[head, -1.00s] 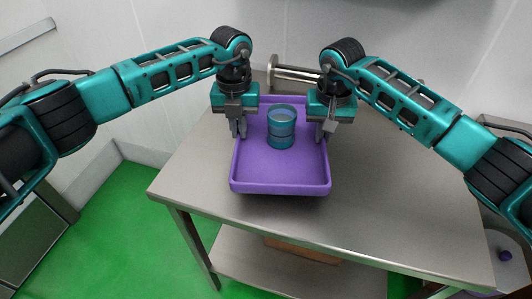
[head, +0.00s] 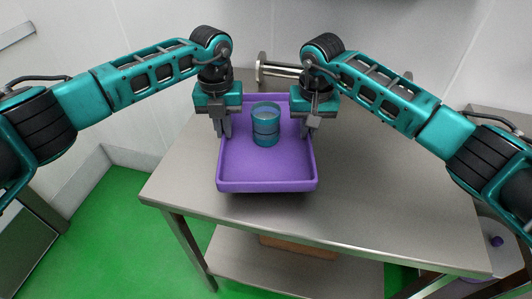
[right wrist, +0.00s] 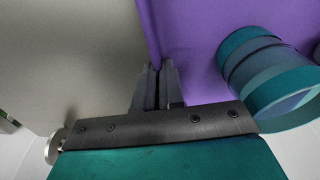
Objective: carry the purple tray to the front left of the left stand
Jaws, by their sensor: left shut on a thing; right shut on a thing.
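The purple tray (head: 267,170) is held level between my two grippers in the head view, over the left part of the steel stand's top. A teal cup-like container (head: 266,125) stands upright inside it toward the back; it also shows in the right wrist view (right wrist: 262,70). My left gripper (head: 224,130) is shut on the tray's left wall. My right gripper (head: 307,130) is shut on its right wall; the right wrist view shows the fingers (right wrist: 154,85) pinching the purple rim. Whether the tray's underside touches the top cannot be told.
The steel stand (head: 390,190) has wide bare room to the right of the tray. A metal pipe fitting (head: 280,70) is behind the tray near the wall. A lower shelf (head: 290,265) bears a brown item. Green floor (head: 110,220) is open at the left.

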